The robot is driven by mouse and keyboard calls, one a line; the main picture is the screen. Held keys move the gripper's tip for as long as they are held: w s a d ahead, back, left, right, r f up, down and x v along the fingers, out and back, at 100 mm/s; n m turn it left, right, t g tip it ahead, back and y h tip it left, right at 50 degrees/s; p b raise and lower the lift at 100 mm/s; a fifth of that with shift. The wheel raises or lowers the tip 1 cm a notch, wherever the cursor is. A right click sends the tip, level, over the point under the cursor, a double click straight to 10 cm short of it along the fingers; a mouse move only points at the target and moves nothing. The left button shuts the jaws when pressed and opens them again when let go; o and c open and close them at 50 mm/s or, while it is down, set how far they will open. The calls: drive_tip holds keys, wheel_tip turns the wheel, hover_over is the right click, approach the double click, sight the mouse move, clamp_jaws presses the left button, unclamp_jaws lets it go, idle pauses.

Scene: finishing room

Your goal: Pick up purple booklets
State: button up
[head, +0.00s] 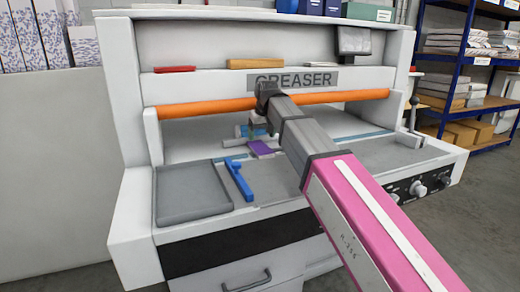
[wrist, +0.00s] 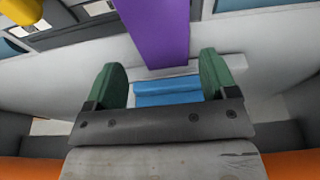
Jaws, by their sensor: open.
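A purple booklet (head: 262,147) lies on the bed of the creaser machine, beneath the end of my arm. In the wrist view the purple booklet (wrist: 153,32) runs down from the top edge, its near end just ahead of the space between my fingers. My gripper (wrist: 158,68) is open, with two green fingers spread apart and nothing held. In the head view my gripper (head: 257,131) is small and partly hidden by my arm. Only one purple piece is clear; whether it is several stacked booklets cannot be told.
The creaser (head: 190,85) has an orange roller (head: 205,108) across it. A blue guide (head: 238,180) stands left of the booklet, beside a grey pad (head: 192,191). A blue piece (wrist: 168,92) shows between my fingers. Blue shelving (head: 463,60) stands at right.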

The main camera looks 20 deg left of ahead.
sight(260, 148)
drive_tip(key=shift+x, duration=2.7)
drive_tip(key=shift+s, duration=0.15)
drive_tip(key=c, duration=0.7)
drive_tip(key=shift+d, duration=0.1)
